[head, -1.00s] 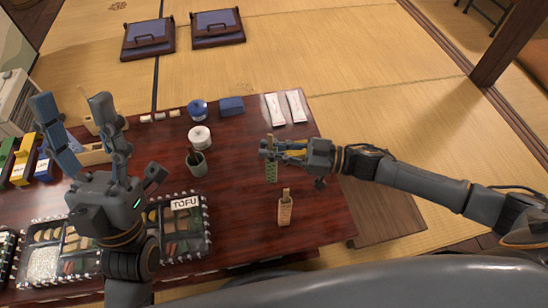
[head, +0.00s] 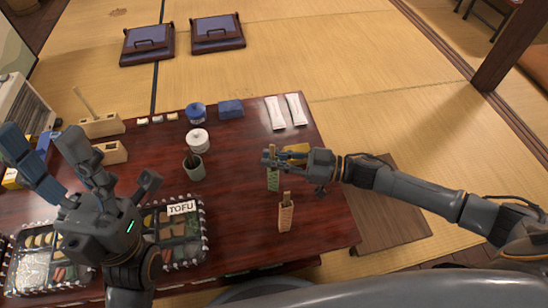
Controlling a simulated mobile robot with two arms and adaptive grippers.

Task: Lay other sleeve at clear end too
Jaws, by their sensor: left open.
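A green patterned sleeve (head: 273,179) is near the right end of the dark red table. An orange patterned sleeve (head: 285,214), with chopstick ends showing at its top, lies nearer to me. My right gripper (head: 270,158) is over the far end of the green sleeve and hides it. I cannot tell whether its fingers are closed on the sleeve. A yellow piece (head: 297,149) shows beside that gripper. My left gripper (head: 45,155) is open and empty, raised over the left part of the table.
Two white packets (head: 286,111) lie at the far right of the table (head: 235,180). A green cup (head: 194,167), white pot (head: 197,140), blue jar (head: 196,113) and blue box (head: 231,109) stand mid-table. A bento tray marked TOFU (head: 205,236) is front left.

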